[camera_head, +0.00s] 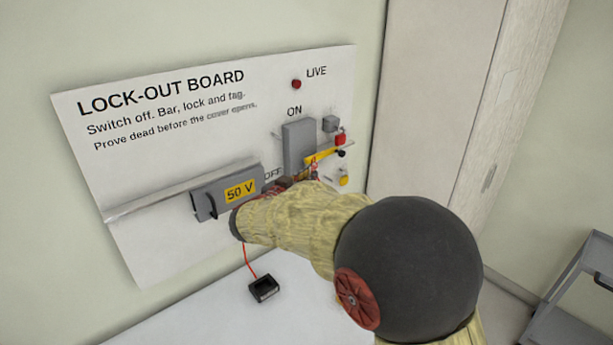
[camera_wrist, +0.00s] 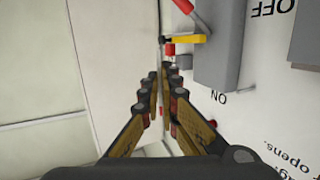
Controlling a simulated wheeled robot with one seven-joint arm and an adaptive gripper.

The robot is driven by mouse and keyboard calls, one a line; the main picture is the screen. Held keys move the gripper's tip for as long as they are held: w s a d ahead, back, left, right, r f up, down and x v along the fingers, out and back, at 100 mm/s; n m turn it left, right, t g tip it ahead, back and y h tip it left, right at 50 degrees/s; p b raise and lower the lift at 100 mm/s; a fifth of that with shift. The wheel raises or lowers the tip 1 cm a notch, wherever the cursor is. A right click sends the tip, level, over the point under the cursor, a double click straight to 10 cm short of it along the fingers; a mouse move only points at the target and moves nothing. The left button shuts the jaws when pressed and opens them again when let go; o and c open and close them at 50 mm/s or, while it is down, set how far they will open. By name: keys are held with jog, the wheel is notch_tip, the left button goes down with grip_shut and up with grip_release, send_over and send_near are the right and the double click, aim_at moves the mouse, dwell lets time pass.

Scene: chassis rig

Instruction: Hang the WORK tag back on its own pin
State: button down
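I cannot make out the word WORK on anything, so I cannot tell which thing is the WORK tag. A small yellow piece (camera_head: 343,181) is low on the board's right side, and a red piece (camera_head: 340,138) is above it.
The lock-out board (camera_head: 130,150) carries a grey switch box (camera_head: 299,146), a red LIVE lamp (camera_head: 296,84) and a grey 50 V cover (camera_head: 210,201) on a rail. A black device (camera_head: 264,289) on a red lead lies on the white surface below. A grey cart (camera_head: 575,290) stands right.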

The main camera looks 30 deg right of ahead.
jog(key=f+b, duration=0.1)
jog(key=b, duration=0.2)
jog(key=f+b, duration=0.1)
jog(key=b, duration=0.3)
jog(key=shift+w+f, duration=0.25)
jog(key=b, duration=0.3)
jog(key=shift+w+r, duration=0.1)
jog(key=shift+r, duration=0.1)
jog(key=shift+w+a+r+p, duration=0.55)
jog(key=shift+w+r+p, duration=0.05)
jog(key=shift+w+p, duration=2.15)
jog(key=shift+w+a+r+p, duration=0.55)
jog(key=shift+w+p, duration=2.05)
jog(key=shift+w, duration=0.2)
jog(key=shift+w+a+r+p, duration=0.55)
jog(key=shift+w+r+p, duration=0.05)
jog(key=shift+w+p, duration=2.15)
jog(key=s+d+b, duration=0.1)
jog(key=s+b, duration=0.1)
jog(key=s, duration=0.6)
jog(key=shift+s+d, duration=0.3)
jog(key=shift+d, duration=0.1)
